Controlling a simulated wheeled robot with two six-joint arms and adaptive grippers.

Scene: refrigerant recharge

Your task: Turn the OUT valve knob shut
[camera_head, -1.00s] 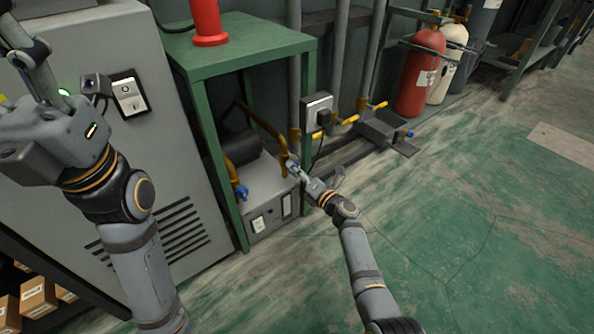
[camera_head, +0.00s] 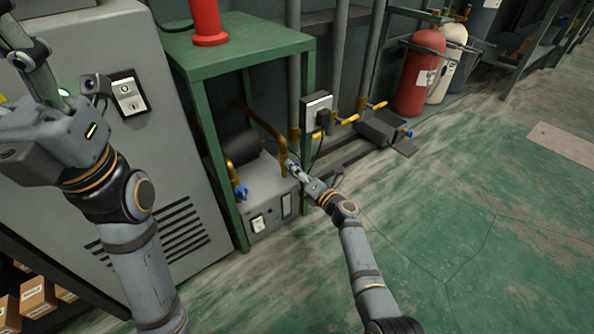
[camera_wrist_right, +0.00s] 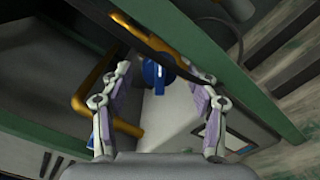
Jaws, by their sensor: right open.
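A blue valve knob (camera_wrist_right: 158,74) shows in the right wrist view, between and beyond the two fingers of my right gripper (camera_wrist_right: 160,80). The fingers are apart and a gap shows around the knob. In the head view my right gripper (camera_head: 293,168) is at the green stand, by the yellow pipe and above the grey unit (camera_head: 268,186); it hides what lies behind it. Another blue knob (camera_head: 241,192) is at the unit's left side. No OUT label is readable. My left gripper (camera_head: 28,55) is at the upper left, partly cut off; its jaw state is unclear.
The green stand's (camera_head: 240,50) top and legs frame the unit, with a red cylinder (camera_head: 206,22) on top. Yellow pipes (camera_head: 268,128) run close to my right gripper. A grey cabinet (camera_head: 150,170) stands at left. Fire extinguishers (camera_head: 420,75) stand at the back. The green floor at right is clear.

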